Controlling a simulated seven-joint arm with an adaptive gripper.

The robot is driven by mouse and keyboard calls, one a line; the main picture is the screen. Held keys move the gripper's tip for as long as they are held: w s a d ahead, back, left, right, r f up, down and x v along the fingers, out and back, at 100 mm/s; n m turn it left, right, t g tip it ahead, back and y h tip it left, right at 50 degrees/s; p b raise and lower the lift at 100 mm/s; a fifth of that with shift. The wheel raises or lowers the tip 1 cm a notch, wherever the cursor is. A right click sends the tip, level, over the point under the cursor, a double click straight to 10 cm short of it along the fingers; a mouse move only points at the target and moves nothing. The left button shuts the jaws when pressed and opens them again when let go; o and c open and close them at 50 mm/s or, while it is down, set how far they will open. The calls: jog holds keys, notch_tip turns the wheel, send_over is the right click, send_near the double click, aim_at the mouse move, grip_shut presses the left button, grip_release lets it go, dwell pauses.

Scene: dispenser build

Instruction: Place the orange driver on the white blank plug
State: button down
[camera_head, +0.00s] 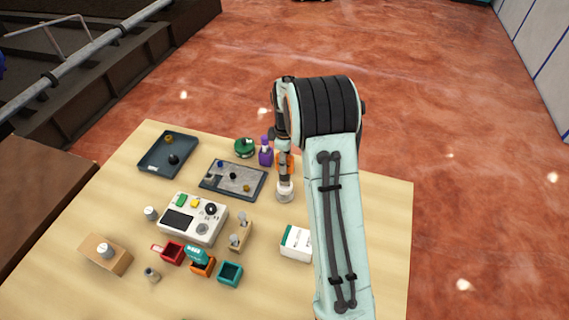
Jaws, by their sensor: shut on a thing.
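My gripper (282,148) points down over the back right part of the table, partly hidden by my own arm. It is shut on the orange driver (290,160), of which only a small orange part shows beside the dark fingers. Right below stands a white round piece (285,195), which looks like the white blank plug. The driver's lower end is too small to make out, so I cannot tell whether it touches the white piece.
A purple bottle-like thing (265,157) and a green round thing (243,147) stand close left of my gripper. A grey tray (213,187), a dark tray (150,157), a white control box (197,231), a white-green box (296,250) and small coloured bins stand on the table (390,215).

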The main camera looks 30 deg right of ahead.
jog(key=shift+f, duration=0.5)
jog(key=shift+f, duration=0.15)
jog(key=c, duration=1)
grip_release()
notch_tip(320, 180, up, 12)
jog(key=shift+r, duration=0.2)
jog(key=s+a+r+m, duration=0.45)
jog(key=s+a, duration=0.65)
jog(key=s, duration=0.4)
jog(key=s+a+f+m, duration=0.1)
jog(key=s+a, duration=0.1)
jog(key=s, duration=0.5)
jog(key=s+a+f+m, duration=0.2)
jog(key=s, duration=0.5)
jog(key=shift+y, duration=0.4)
